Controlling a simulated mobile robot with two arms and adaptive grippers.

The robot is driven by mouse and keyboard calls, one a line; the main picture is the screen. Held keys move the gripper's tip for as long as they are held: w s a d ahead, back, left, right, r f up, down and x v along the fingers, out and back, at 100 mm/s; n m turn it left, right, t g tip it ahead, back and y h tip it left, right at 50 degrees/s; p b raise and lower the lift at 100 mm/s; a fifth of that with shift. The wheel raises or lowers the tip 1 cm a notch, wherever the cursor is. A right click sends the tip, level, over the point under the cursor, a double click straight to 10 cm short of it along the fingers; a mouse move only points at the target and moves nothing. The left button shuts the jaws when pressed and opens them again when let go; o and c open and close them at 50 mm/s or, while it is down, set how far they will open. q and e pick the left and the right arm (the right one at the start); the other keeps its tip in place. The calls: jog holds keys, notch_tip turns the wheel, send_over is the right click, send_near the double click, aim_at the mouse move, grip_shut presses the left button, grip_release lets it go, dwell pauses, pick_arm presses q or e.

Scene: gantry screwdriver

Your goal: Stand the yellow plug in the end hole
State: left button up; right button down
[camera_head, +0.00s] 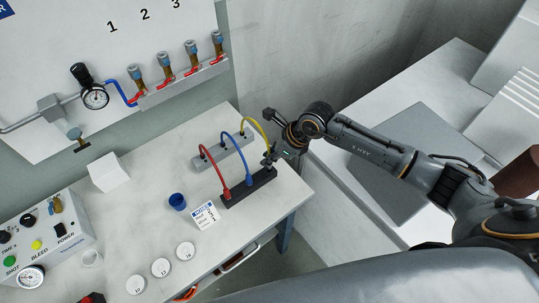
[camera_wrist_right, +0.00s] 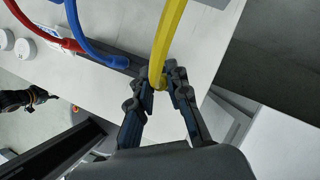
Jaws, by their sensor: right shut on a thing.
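The yellow cable (camera_head: 254,124) arches from the grey block (camera_head: 209,155) to my right gripper (camera_head: 270,157). In the right wrist view, the fingers of my right gripper (camera_wrist_right: 163,80) are closed around the yellow plug (camera_wrist_right: 157,74) at the cable's end. The plug is at the right end of the black socket bar (camera_head: 248,189). The fingers hide its tip, so I cannot tell whether it is in the end hole. The blue plug (camera_head: 249,178) and red plug (camera_head: 227,193) stand in the bar. A dark gripper, seemingly my left one (camera_wrist_right: 30,98), shows at the left of the wrist view; its jaws are unclear.
A blue cup (camera_head: 177,201) and a small label card (camera_head: 206,215) stand left of the bar. White discs (camera_head: 161,267), a white cube (camera_head: 108,172) and a control box (camera_head: 42,240) are further left. The table's right edge is close to the bar.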

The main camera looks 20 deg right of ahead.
jog(key=shift+f+b, duration=1.3)
jog(key=shift+f, duration=0.15)
jog(key=c, duration=1.2)
grip_release()
jog(key=v, duration=1.2)
